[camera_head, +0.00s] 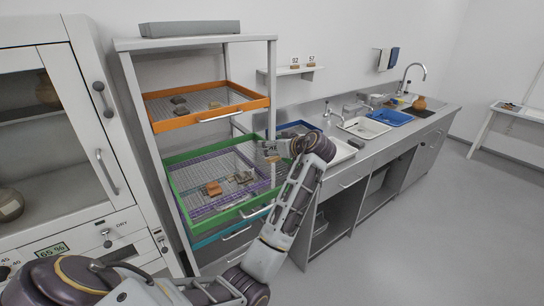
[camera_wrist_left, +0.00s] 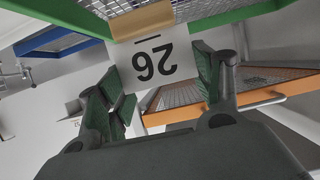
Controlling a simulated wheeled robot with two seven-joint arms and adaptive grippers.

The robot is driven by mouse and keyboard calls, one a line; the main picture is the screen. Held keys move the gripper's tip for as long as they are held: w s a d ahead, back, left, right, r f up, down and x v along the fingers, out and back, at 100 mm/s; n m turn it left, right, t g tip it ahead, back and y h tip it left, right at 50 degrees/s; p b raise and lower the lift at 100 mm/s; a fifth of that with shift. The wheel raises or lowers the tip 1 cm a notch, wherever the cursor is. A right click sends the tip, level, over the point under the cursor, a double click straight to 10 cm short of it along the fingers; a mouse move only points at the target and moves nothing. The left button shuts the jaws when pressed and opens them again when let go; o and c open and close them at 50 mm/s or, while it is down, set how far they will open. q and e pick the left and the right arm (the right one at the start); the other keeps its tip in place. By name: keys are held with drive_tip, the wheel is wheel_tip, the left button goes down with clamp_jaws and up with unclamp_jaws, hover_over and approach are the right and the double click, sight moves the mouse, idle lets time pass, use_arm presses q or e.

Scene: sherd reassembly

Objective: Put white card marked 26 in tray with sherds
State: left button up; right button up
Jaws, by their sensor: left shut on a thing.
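A white card marked 26 (camera_wrist_left: 155,62) with a brown block at its foot (camera_wrist_left: 142,20) is upside down in the left wrist view. My left gripper (camera_wrist_left: 155,90) is shut on it, with a green-padded finger at each side. In the head view my left gripper (camera_head: 272,149) is over the right edge of the green-rimmed tray (camera_head: 176,190); the card is small and partly hidden there. Orange-brown sherds (camera_head: 213,188) and grey sherds (camera_head: 243,177) show inside the green rim. An orange-rimmed tray (camera_head: 160,123) above also holds several sherds (camera_head: 179,101). My right gripper is out of view.
The trays sit in a grey rack (camera_head: 133,98) with upright posts. Cards 02 (camera_head: 294,60) and 57 (camera_head: 311,60) stand on a wall shelf. A sink counter (camera_head: 372,142) runs right; the floor there is clear.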

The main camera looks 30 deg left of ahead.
use_arm(q)
drive_tip(key=shift+f, duration=0.35)
